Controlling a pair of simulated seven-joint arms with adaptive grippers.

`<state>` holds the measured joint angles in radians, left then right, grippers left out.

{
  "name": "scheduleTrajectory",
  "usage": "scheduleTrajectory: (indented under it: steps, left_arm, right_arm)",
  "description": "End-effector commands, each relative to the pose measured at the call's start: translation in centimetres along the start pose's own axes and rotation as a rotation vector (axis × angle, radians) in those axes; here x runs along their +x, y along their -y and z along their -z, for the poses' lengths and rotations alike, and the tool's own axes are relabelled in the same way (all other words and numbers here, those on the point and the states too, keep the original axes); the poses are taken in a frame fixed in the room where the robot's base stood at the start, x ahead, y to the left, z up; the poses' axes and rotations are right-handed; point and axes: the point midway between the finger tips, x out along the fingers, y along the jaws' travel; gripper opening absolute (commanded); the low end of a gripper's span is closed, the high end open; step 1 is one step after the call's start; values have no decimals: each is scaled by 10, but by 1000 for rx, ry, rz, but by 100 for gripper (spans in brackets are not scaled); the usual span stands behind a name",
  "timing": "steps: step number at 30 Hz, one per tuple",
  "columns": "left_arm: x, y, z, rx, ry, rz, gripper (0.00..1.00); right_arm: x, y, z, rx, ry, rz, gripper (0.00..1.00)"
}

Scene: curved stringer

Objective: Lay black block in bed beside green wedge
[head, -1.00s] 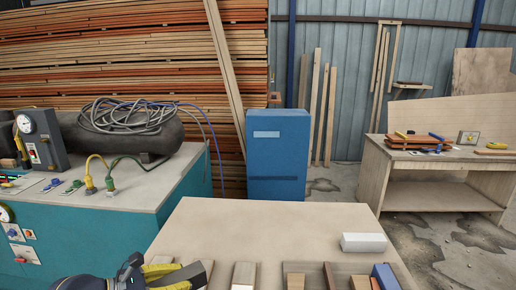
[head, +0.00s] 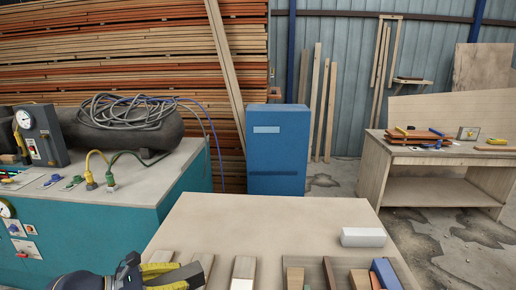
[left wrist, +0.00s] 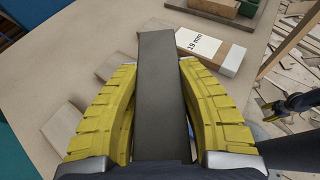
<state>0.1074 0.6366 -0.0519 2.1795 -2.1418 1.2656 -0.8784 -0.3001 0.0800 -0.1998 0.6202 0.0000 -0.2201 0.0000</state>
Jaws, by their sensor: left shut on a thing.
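My left gripper (head: 172,275) has yellow fingers and sits at the bottom left of the table in the head view. It is shut on a dark black block (left wrist: 163,85), which lies lengthwise between the fingers in the left wrist view. The bed also shows at the bottom of the head view (head: 313,262). My right gripper (left wrist: 277,107) shows small at the right of the left wrist view; its opening is unclear.
Other pale blocks (left wrist: 62,125) lie left of my gripper. The table's far part (head: 250,215) is clear.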

Motion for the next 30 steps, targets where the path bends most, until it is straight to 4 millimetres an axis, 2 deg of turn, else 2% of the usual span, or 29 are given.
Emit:
scheduleTrajectory:
  steps: [9,21,26,30]
  left_arm:
    - [2,-3,-12,-20,3,-43,0]
    - [4,-3,-16,-22,1,-48,0]
    - [1,-13,-37,-17,2,-49,0]
    - [0,-27,-67,-11,3,-41,0]
  right_arm:
    - [0,0,0,0,0,0,57]
    - [0,0,0,0,0,0,57]
    - [0,0,0,0,0,0,57]
    - [0,0,0,0,0,0,57]
